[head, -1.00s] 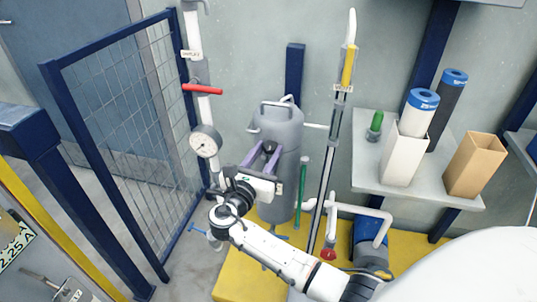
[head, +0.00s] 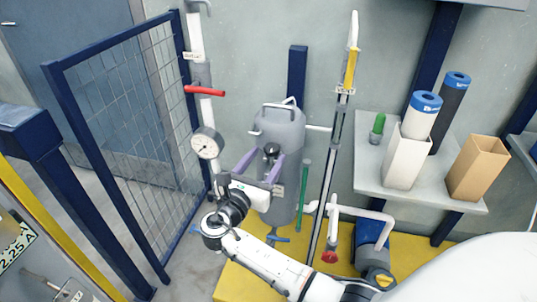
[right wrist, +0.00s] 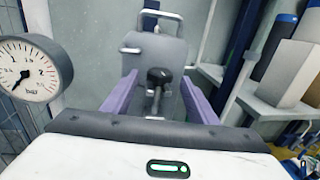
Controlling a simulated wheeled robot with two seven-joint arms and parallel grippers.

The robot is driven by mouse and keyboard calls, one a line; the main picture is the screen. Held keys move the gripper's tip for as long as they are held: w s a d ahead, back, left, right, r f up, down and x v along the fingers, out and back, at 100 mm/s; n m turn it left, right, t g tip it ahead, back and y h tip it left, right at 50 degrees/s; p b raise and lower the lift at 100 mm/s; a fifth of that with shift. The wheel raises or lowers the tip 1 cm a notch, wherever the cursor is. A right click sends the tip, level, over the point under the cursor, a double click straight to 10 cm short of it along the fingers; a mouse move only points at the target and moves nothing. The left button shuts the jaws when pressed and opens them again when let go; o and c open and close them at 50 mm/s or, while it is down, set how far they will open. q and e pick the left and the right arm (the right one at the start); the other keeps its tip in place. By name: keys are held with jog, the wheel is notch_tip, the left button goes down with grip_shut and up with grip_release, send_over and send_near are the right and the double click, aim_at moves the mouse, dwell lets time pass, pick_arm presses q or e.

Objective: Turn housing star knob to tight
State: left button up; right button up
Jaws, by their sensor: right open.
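The grey filter housing (head: 280,130) stands upright against the back wall on the yellow base. Its black star knob (head: 271,150) sits on the front of the housing. In the right wrist view the star knob (right wrist: 159,76) is on a metal stem, between and ahead of the purple fingers. My right gripper (head: 262,160) is open, with one finger on each side of the knob and a visible gap to it. In the right wrist view my right gripper (right wrist: 160,92) holds nothing. My left gripper is not in view.
A pressure gauge (head: 206,143) and a pipe with a red lever (head: 204,91) are close left of my right gripper. A mesh fence (head: 130,120) stands further left. A shelf (head: 420,192) with filter cartridges and boxes is at right.

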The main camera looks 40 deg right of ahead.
jog(key=v, duration=0.8)
